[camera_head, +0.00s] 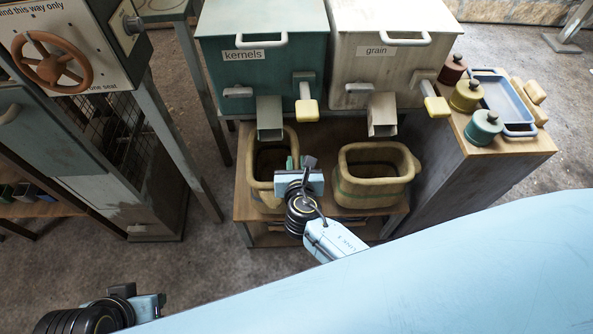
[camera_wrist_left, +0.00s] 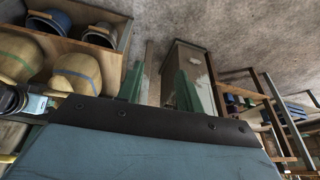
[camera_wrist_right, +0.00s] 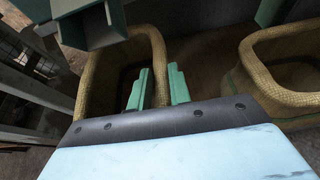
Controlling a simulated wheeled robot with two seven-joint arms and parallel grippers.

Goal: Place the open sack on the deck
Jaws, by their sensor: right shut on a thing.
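Two open tan sacks with wide rims stand side by side on a wooden deck (camera_head: 226,208). The left sack (camera_head: 257,191) is under the kernels bin's spout; the right sack (camera_head: 372,192) is by the grain bin's spout. My right gripper (camera_head: 295,165) is shut on the right-hand rim of the left sack, which also shows in the right wrist view (camera_wrist_right: 94,82). The fingers hide part of that rim. My left gripper (camera_wrist_left: 160,88) is open and empty, away from the sacks, low at the left in the head view.
A teal kernels bin (camera_head: 262,75) and a cream grain bin (camera_head: 385,65) stand behind the deck, with yellow-tipped handles. A side cabinet at right carries several lidded jars (camera_head: 467,95) and a blue tray (camera_head: 502,101). A panel with a brown wheel (camera_head: 52,62) stands at left. The floor between is clear.

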